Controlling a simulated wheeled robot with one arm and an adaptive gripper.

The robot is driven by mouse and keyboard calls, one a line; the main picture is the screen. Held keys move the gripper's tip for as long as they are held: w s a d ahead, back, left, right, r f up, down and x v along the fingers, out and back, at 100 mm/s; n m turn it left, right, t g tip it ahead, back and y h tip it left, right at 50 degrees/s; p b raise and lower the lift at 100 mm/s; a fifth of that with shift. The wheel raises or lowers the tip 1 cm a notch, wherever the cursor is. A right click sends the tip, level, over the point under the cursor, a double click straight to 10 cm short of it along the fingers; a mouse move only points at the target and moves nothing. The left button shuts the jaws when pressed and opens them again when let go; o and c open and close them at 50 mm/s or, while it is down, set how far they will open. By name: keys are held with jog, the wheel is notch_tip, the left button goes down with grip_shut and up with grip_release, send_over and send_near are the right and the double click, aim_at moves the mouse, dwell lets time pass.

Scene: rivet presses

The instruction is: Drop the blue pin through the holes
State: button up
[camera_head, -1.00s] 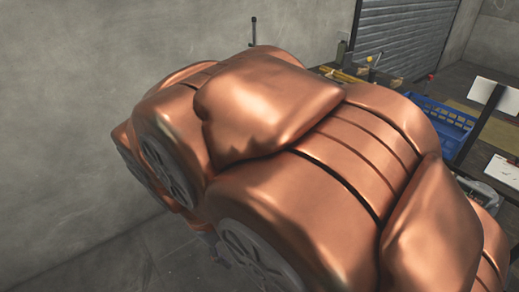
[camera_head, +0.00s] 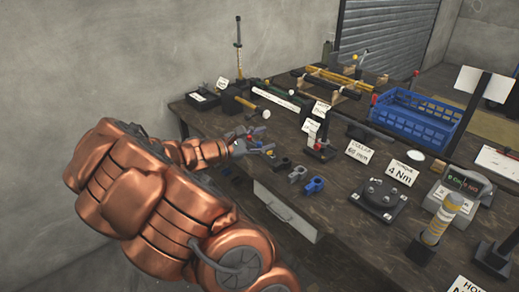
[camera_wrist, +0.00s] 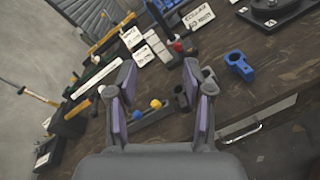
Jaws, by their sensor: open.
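My gripper (camera_wrist: 160,88) is open, its two purple-padded fingers spread with nothing held between them. In the head view, my gripper (camera_head: 262,146) is above the left part of the bench. Beyond the fingers in the wrist view sits a dark block, with a small round blue head (camera_wrist: 168,104) beside an orange one (camera_wrist: 155,104). The blue head may be the top of the blue pin; its shaft is hidden. A blue bracket with a round opening (camera_wrist: 239,65) lies right of the fingers; it also shows in the head view (camera_head: 314,186). I cannot tell which holes are meant.
The dark wooden bench (camera_head: 345,225) carries a grey bracket (camera_head: 297,174), a small press (camera_head: 320,147), labels and a black "4 Nm" fixture (camera_head: 384,196). A blue crate (camera_head: 412,121) stands at the back right. A drawer (camera_head: 285,210) is on the bench front.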

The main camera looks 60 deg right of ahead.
jog(key=w+d+f+n+t+h+b, duration=0.2)
jog(key=w+d+f+n+t, duration=0.1)
jog(key=w+d+f+n, duration=0.3)
jog(key=n+t, duration=0.3)
jog(key=n, duration=0.1)
send_near(258, 144)
jog(key=shift+w+d+f+h, duration=0.1)
jog(key=shift+d+f+h, duration=0.05)
jog(key=shift+d, duration=0.4)
jog(key=shift+w+d+f+h, duration=0.15)
jog(key=shift+d, duration=0.4)
jog(key=shift+s+d+p, duration=0.15)
jog(key=shift+d+p, duration=0.2)
jog(key=shift+d, duration=1.6)
jog(key=shift+s+d+p, duration=0.1)
jog(key=shift+d+p, duration=0.2)
jog(key=shift+d, duration=1.65)
jog(key=c, duration=0.9)
